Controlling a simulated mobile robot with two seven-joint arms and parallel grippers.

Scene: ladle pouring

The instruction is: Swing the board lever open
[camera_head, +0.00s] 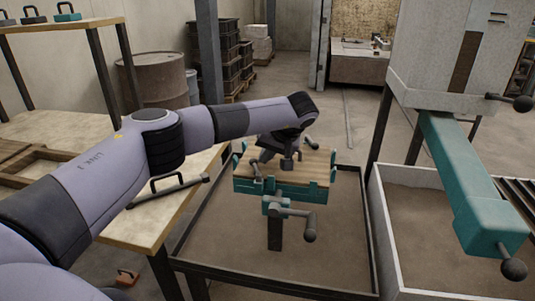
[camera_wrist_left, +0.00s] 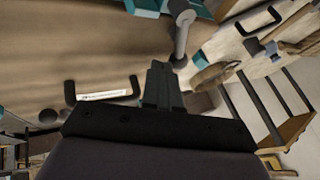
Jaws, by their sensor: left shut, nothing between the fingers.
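The board (camera_head: 318,163) is a wooden slab in a teal clamp frame (camera_head: 268,187) on a stand in the middle of the head view. A grey lever (camera_head: 297,212) with a round knob sticks out at its front. Another grey knob (camera_head: 311,143) shows at its far right edge. I cannot tell which is the board lever. My left gripper (camera_head: 287,163) reaches over the board from the left, partly hidden by its wrist. In the left wrist view its fingers (camera_wrist_left: 160,82) are together and empty, close to a grey lever (camera_wrist_left: 182,38); contact is unclear. My right gripper is out of view.
A low sand-filled bin with a dark rim (camera_head: 270,291) surrounds the stand. A wooden table (camera_head: 150,228) with a black handled tool (camera_head: 168,189) stands left. A teal beam (camera_head: 470,185) with a dark knob juts out at right, above a white-walled bin (camera_head: 378,228).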

